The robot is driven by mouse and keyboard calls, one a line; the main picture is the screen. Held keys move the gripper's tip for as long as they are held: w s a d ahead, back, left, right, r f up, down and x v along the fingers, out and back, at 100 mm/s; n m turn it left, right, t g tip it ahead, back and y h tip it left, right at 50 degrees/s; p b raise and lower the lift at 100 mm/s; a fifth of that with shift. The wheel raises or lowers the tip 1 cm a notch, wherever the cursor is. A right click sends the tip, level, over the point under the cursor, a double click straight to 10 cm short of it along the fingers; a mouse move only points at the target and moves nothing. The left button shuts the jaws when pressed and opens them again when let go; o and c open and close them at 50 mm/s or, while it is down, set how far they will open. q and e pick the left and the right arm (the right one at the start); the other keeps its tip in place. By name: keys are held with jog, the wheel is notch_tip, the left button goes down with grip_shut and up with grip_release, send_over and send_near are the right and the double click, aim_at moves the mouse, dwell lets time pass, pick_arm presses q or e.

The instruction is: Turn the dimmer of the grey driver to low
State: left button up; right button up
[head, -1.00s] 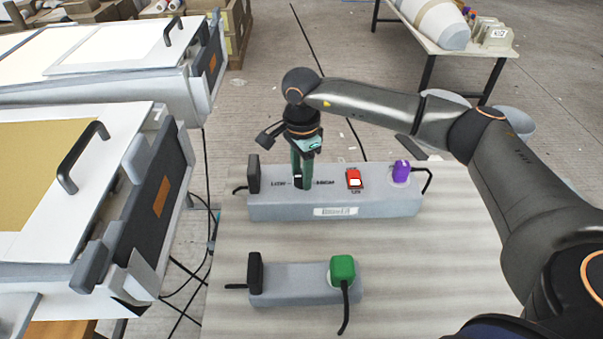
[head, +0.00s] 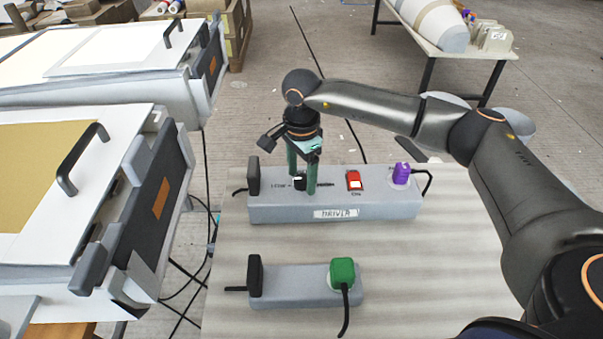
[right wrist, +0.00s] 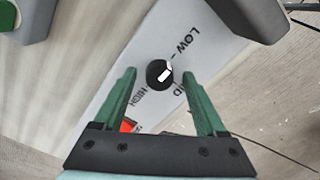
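The grey driver (head: 370,207) is a long box on the bench, with a front label that seems to read DRIVER. Its black dimmer knob (head: 299,183) sits on the top face, left of a red switch (head: 354,180). My right gripper (head: 301,180) points down over the knob, its green fingers apart. In the right wrist view the knob (right wrist: 160,73) shows at the open fingertips (right wrist: 159,76), with visible gaps on both sides. Its white mark points up and right, towards the dash by the word LOW. HIGH is printed below the knob. My left gripper is out of view.
A purple plug (head: 401,173) sits at the driver's right end. A smaller grey box (head: 290,286) with a green plug (head: 342,271) lies nearer on the bench (head: 440,270). The bench's right part is clear.

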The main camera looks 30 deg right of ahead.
aim_at(302, 179)
notch_tip(302, 179, up, 12)
jog(key=p, duration=0.1)
jog(key=shift+r, duration=0.25)
jog(key=shift+s+f, duration=0.1)
jog(key=shift+s, duration=0.05)
dwell(0.6)
